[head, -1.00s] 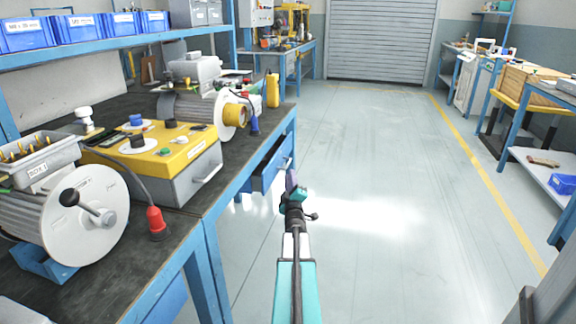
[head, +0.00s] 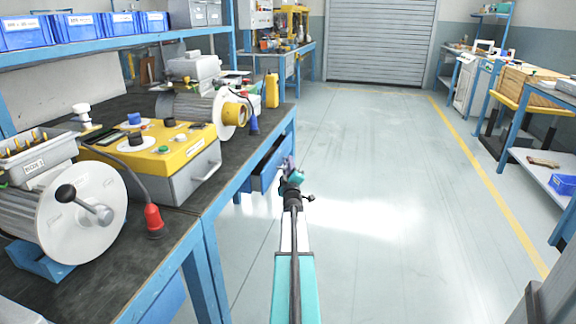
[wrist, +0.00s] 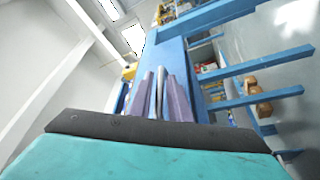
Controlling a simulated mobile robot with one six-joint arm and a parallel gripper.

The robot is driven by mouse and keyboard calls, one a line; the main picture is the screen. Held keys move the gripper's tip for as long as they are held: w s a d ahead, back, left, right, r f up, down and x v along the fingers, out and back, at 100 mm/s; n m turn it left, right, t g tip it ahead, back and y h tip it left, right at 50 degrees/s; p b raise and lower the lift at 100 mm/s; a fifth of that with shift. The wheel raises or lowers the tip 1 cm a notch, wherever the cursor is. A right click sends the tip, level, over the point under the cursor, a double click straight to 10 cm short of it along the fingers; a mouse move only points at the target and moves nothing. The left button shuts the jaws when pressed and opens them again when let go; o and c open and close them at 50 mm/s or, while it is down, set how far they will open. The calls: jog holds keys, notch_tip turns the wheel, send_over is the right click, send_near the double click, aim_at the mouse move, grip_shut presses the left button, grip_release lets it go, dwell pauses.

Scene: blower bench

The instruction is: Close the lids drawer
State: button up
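A blue drawer (head: 270,168) stands pulled out from under the left workbench, past the yellow-topped box, its inside dark. No label on it is readable, so I cannot tell if it is the lids drawer. My gripper (head: 287,164) is at the drawer's front end, overlapping it in the head view. In the wrist view, the lilac fingers of my gripper (wrist: 160,95) point at blue bench or drawer surfaces. They are close together with a pale strip between them. I cannot tell whether they touch the drawer or hold anything.
The workbench (head: 115,245) carries a yellow-topped control box (head: 160,148), a motor with a white disc (head: 85,215) and a red plug (head: 153,220). The bench's blue legs stand left of my arm. The floor (head: 400,190) to the right is clear.

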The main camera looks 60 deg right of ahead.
jog(key=shift+w+d, duration=0.2)
jog(key=shift+d, duration=0.05)
grip_shut()
jog(key=shift+s+d, duration=0.1)
jog(key=shift+d, duration=0.05)
